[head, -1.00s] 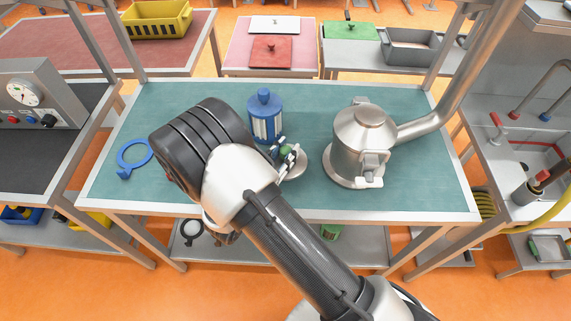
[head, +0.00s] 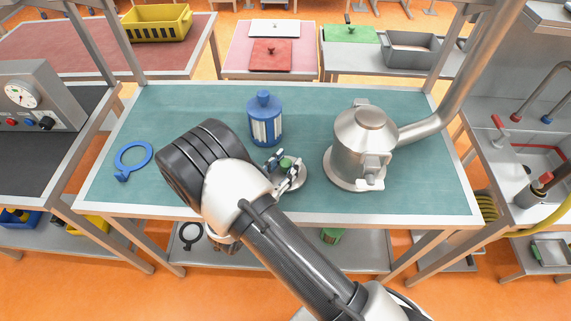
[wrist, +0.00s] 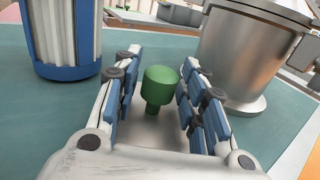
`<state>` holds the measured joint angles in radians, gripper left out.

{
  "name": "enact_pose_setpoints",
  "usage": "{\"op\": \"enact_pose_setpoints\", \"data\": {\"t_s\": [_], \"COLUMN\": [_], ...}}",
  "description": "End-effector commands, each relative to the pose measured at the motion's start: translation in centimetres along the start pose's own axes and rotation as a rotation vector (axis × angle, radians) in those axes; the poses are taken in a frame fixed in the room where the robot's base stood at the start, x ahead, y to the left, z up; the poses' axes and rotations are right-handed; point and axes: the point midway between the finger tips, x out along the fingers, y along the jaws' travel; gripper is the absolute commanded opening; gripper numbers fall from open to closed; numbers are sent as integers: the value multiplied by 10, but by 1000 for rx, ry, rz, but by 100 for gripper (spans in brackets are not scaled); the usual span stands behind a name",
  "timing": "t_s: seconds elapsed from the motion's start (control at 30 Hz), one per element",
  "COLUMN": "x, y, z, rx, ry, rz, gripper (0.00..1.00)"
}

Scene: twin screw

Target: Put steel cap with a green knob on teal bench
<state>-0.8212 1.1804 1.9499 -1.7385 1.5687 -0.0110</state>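The steel cap (head: 296,183) is a shiny round disc with a green knob (head: 286,163) on top. In the head view it appears to lie flat on the teal bench (head: 220,105), between the blue canister and the steel vessel. My gripper (head: 285,173) is low over the cap. In the wrist view the green knob (wrist: 160,86) stands upright between my two blue-padded fingers (wrist: 157,100), with gaps beside it, so the fingers are open around it. My fingers and wrist partly hide the cap.
A blue-and-white canister (head: 265,122) stands behind the cap. A large steel vessel (head: 360,150) with a thick pipe stands close on the right. A blue ring (head: 133,158) lies at the bench's left. The back of the bench is mostly clear.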

Motion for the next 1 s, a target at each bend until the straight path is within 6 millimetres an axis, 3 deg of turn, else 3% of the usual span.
{"op": "enact_pose_setpoints", "data": {"t_s": [0.47,1.0], "x": [-5,-106], "y": [1,1], "z": [2,2], "rx": [0,0], "ry": [0,0], "rz": [3,4], "gripper": [46,46]}}
